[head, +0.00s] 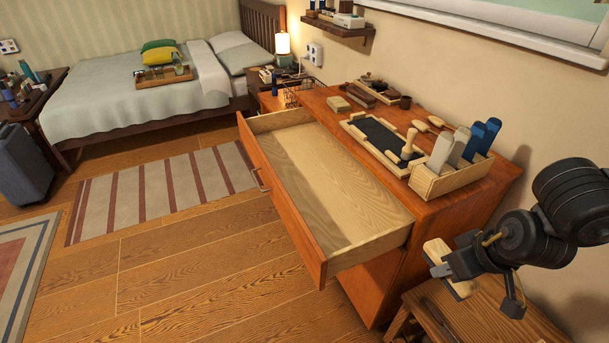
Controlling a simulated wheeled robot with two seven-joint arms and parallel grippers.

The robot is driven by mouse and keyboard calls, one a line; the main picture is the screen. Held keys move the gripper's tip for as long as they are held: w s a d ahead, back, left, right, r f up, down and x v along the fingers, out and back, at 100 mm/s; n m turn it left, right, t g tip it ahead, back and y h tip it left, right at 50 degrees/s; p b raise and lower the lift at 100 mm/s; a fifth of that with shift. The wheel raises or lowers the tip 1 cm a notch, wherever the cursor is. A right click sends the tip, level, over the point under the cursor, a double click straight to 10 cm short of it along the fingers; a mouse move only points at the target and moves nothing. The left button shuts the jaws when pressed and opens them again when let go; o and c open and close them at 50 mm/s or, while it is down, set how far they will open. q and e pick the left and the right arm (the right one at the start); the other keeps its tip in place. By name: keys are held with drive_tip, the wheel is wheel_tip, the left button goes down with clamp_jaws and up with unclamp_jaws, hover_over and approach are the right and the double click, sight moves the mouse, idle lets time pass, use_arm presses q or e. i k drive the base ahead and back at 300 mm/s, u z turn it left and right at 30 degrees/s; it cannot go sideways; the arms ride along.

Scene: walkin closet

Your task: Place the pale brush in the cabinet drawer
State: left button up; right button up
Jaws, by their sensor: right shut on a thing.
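My right gripper (447,269) is at the lower right, shut on the pale brush (436,250). The brush is a pale wooden piece that shows on both sides of the jaws, its middle hidden by them. The cabinet drawer (340,192) is pulled out of the orange-brown cabinet (440,215), and its pale wooden inside looks empty. The gripper and brush are to the right of the drawer's near end, outside it. My left gripper is not in view.
On the cabinet top are a tray with a dark mat (378,137), a wooden box of upright blocks (455,177) and small wooden pieces. A small wooden table (485,315) stands below the gripper. Floor left of the drawer is clear, with a striped rug (160,192).

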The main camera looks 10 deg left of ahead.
sight(329, 188)
drive_tip(key=u, duration=0.4)
drive_tip(key=i, duration=0.5)
drive_tip(key=u, duration=0.65)
